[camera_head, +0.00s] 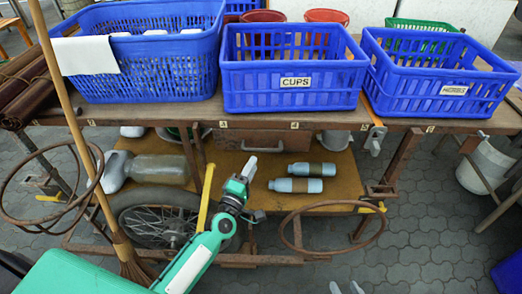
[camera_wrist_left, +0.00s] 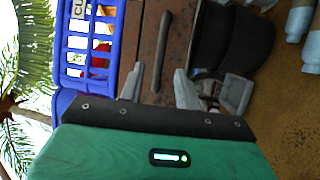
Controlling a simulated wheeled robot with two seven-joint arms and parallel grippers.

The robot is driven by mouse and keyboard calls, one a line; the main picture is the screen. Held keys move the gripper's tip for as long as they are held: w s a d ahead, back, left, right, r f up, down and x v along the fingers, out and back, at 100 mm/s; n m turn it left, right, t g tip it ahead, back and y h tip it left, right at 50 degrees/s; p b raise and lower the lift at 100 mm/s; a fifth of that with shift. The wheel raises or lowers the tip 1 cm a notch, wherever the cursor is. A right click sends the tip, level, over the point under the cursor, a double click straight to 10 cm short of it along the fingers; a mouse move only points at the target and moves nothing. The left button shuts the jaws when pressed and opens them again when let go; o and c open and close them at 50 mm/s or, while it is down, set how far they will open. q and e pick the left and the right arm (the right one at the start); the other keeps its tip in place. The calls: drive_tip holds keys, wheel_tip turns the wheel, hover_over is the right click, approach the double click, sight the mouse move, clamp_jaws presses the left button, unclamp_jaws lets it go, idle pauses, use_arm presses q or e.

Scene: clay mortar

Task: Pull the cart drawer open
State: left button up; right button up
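The cart drawer (camera_head: 232,138) is a brown box front under the tabletop. It looks shut, with a grey bar handle (camera_head: 264,149) across it. In the left wrist view the handle (camera_wrist_left: 161,50) stands upright in the picture against the brown drawer front (camera_wrist_left: 145,50). My left gripper (camera_head: 246,171) is just below the handle. Its two grey fingers (camera_wrist_left: 158,90) are apart, with the handle ahead of the gap; I cannot tell whether they touch it. My right gripper (camera_head: 345,288) shows only as two separated grey fingertips at the bottom edge.
Blue crates stand on the cart top, one labelled CUPS (camera_head: 292,105). Two grey-blue bottles (camera_head: 296,185) and a jug (camera_head: 160,169) lie on the lower shelf (camera_head: 345,180). A broom (camera_head: 128,255) leans at left. A hoop (camera_head: 330,249) juts forward. Paving at lower right is clear.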

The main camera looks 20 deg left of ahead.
sight(261, 150)
use_arm(q)
drive_tip(key=x, duration=0.7)
drive_tip(key=shift+w, duration=0.3)
clamp_jaws()
